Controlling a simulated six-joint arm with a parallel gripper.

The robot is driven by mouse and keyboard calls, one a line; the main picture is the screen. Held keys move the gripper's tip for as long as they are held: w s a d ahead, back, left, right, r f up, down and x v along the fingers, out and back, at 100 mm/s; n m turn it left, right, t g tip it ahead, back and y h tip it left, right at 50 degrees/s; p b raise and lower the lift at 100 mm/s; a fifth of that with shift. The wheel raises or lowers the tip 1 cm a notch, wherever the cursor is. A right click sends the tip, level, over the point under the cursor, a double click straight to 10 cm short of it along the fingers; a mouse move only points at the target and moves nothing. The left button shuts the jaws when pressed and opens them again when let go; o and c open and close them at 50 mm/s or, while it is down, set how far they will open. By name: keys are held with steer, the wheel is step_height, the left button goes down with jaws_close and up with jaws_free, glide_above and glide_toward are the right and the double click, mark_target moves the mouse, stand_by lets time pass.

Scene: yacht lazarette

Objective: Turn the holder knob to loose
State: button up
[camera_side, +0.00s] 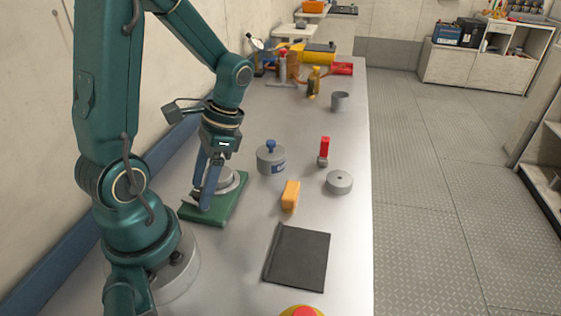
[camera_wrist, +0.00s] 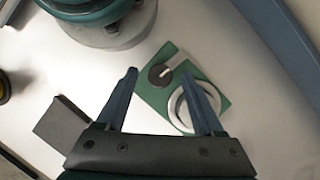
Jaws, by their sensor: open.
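The holder is a green plate (camera_side: 232,209) on the bench beside my arm's base, with a round metal ring (camera_side: 229,181) on it. In the wrist view the green plate (camera_wrist: 151,98) carries the pale ring (camera_wrist: 174,112) and a dark round knob (camera_wrist: 157,77) with a white pointer line. The pointer slants up and to the right; no loose mark is readable. My gripper (camera_side: 207,200) points down over the plate, hiding the knob in the side view. In the wrist view my gripper (camera_wrist: 159,75) is open and empty, its fingers either side of the knob; contact is unclear.
A grey lidded pot (camera_side: 271,161), an orange block (camera_side: 290,195), a red-handled tool (camera_side: 324,150) and a grey disc (camera_side: 339,182) stand to the right. A dark flat pad (camera_side: 297,257) lies in front. Bare bench separates these things.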

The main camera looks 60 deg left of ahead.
jaws_close()
steer(key=shift+n+h, duration=0.3)
steer(key=shift+n, duration=0.5)
jaws_free()
steer(key=shift+v, duration=2.55)
